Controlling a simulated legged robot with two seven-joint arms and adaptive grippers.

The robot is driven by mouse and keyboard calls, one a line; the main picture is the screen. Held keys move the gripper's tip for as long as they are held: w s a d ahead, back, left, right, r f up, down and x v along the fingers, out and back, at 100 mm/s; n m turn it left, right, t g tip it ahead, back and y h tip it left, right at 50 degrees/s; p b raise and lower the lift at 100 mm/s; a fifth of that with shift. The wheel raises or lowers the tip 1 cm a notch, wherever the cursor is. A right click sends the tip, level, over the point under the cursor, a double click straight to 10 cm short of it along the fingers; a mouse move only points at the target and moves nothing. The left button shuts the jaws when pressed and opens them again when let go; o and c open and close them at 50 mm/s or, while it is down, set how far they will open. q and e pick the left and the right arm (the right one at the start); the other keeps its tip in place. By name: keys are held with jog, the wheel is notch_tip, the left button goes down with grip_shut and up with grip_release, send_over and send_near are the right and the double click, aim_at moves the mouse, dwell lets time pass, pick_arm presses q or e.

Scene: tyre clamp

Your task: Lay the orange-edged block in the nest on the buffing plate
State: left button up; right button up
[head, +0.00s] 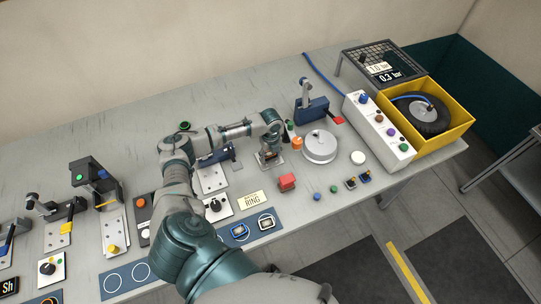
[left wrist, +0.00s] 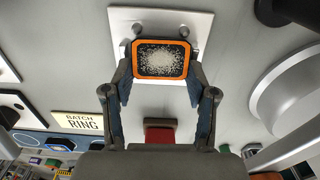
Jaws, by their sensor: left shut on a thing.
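My left gripper (head: 269,157) is shut on the orange-edged block (left wrist: 161,59). The block has a dark face with a pale speckled patch, and its sides sit between the two fingertips (left wrist: 160,75). It is over a pale plate (left wrist: 205,22) with two round metal posts near the block's far edge. That plate also shows under the gripper in the head view (head: 281,161). I cannot tell whether the block touches the plate or hangs just above it. Any nest under the block is hidden. My right gripper is in neither view.
A red block (head: 287,182) stands just in front of the plate, and a round metal disc (head: 319,147) to its right. A "BATCH RING" card (head: 250,199) and a blue mat (head: 212,240) lie front left. A blue clamp (head: 312,110) stands behind.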

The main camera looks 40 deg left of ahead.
pick_arm(q)
notch_tip(320, 180, up, 10)
notch_tip(320, 180, up, 7)
jog(key=p, duration=0.6)
send_over(271, 156)
jog(key=d+f+n+b, duration=0.2)
jog(key=d+n+b, duration=0.2)
jog(key=d+n, duration=0.6)
jog(key=d+f+n+b, duration=0.2)
jog(key=d+n+b, duration=0.2)
jog(key=d+n, duration=0.6)
jog(key=n, duration=0.3)
jog(key=shift+s+f, duration=0.2)
jog(key=shift+f, duration=0.05)
